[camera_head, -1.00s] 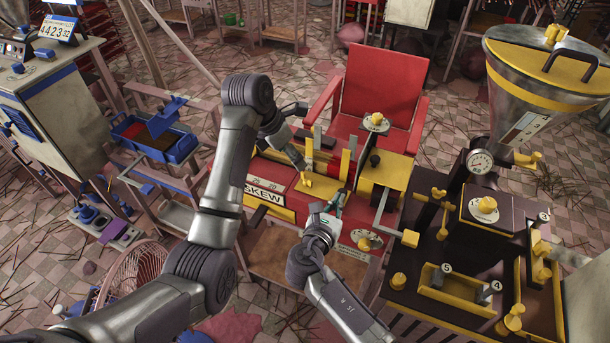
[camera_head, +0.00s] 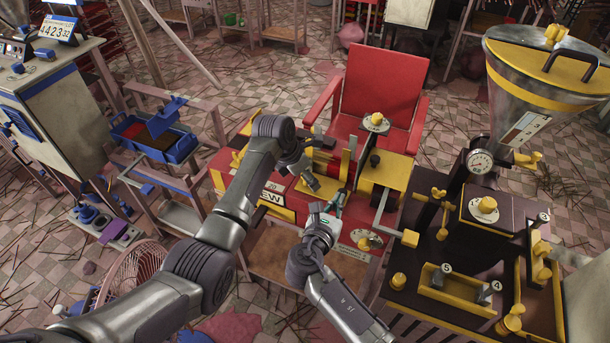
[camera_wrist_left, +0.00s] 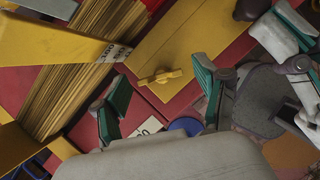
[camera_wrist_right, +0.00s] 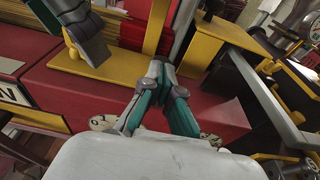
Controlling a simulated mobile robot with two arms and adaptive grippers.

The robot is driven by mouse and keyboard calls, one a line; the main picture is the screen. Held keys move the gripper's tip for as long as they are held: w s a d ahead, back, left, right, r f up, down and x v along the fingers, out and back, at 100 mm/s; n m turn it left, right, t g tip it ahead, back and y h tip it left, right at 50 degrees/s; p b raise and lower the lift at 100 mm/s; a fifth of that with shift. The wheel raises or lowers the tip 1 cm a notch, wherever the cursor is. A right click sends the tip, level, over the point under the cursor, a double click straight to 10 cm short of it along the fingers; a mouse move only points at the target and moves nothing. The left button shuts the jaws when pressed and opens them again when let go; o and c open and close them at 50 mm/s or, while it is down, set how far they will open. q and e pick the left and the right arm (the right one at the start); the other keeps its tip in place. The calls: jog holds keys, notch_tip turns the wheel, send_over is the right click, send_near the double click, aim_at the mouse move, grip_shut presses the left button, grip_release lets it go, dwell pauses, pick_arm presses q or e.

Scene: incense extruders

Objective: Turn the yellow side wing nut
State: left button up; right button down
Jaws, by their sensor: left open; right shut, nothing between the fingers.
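The yellow wing nut (camera_wrist_left: 160,76) sits on a flat yellow panel (camera_wrist_left: 200,35) above the red body of the machine, seen in the left wrist view. In the head view I cannot make it out near my left gripper (camera_head: 312,184). My left gripper (camera_wrist_left: 160,98) is open, with the wing nut showing between and just beyond its fingertips; nothing is gripped. My right gripper (camera_head: 334,203) is shut and empty in front of the red machine. In the right wrist view its fingertips (camera_wrist_right: 163,80) are together, and part of my left gripper (camera_wrist_right: 85,35) shows at the top left.
A bundle of thin sticks (camera_wrist_left: 75,75) and a yellow bar lie left of the wing nut in the left wrist view. The dark machine (camera_head: 440,262) with a hopper (camera_head: 520,95) stands on the right. A blue tray (camera_head: 175,147) is at the left.

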pick_arm(q)
jog(key=c, duration=1.2)
jog(key=shift+o, duration=0.2)
jog(key=shift+m, duration=0.4)
jog(key=m+g, duration=0.1)
jog(key=m, duration=0.2)
jog(key=shift+w+m+g+h, duration=0.1)
jog(key=shift+m+g+h, duration=0.2)
jog(key=shift+m+g, duration=0.9)
jog(key=shift+m, duration=1.5)
